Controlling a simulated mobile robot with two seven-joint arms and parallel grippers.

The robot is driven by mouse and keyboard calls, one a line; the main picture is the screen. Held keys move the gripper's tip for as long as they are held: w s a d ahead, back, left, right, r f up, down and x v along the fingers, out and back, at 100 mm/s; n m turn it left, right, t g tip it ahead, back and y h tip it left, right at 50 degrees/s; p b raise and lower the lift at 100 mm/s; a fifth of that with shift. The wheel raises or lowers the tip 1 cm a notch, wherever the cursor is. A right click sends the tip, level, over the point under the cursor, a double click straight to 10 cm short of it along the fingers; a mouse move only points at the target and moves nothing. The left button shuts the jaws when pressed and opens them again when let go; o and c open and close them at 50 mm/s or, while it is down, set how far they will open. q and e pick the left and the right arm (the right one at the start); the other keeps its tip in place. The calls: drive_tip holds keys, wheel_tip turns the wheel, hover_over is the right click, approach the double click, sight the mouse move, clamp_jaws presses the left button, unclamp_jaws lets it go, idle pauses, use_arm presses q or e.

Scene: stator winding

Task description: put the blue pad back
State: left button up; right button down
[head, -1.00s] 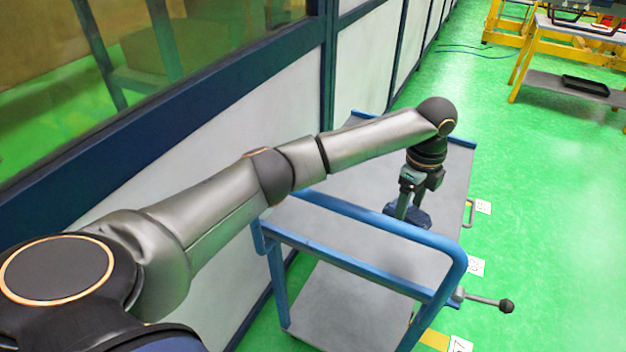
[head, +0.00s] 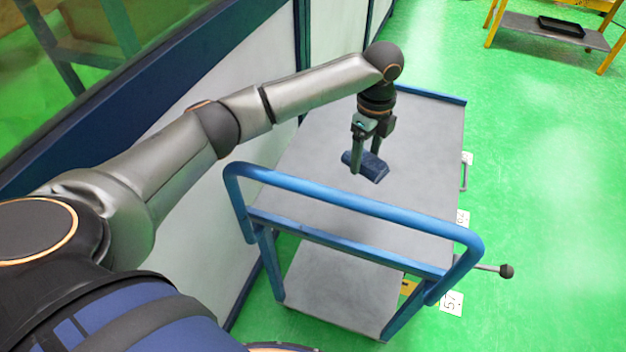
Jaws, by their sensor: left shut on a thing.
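The blue pad (head: 372,168) is a small dark blue block, held slightly tilted between the fingers of my left gripper (head: 366,160). The gripper points down and is shut on the pad over the grey top of a blue-framed cart (head: 420,150). The pad appears to be above the cart top; I cannot tell the exact gap. My right gripper is not in view.
The cart's blue push handle (head: 350,205) rises on the near side, with a lower shelf (head: 340,290) beneath. A knobbed lever (head: 505,271) sticks out at the right. A wall stands close on the left. Green floor is open on the right. A yellow-framed table (head: 545,30) is at the back.

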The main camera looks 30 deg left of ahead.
use_arm(q)
drive_tip(key=s+a+f, duration=0.1)
drive_tip(key=a+f, duration=0.1)
drive_tip(key=a, duration=0.1)
drive_tip(key=s+a+f, duration=0.2)
drive_tip(key=a+f, duration=0.1)
drive_tip(key=s+a+f, duration=0.1)
drive_tip(key=a+f, duration=0.1)
drive_tip(key=a, duration=0.1)
drive_tip(key=shift+s+a+f, duration=0.1)
drive_tip(key=shift+s+f, duration=0.1)
drive_tip(key=shift+f, duration=0.2)
drive_tip(key=f+b, duration=0.3)
drive_tip(key=f, duration=0.1)
drive_tip(key=shift+s+a, duration=0.1)
drive_tip(key=shift+a, duration=0.25)
drive_tip(key=shift+b, duration=0.4)
drive_tip(key=shift+r, duration=0.1)
drive_tip(key=o, duration=1.3)
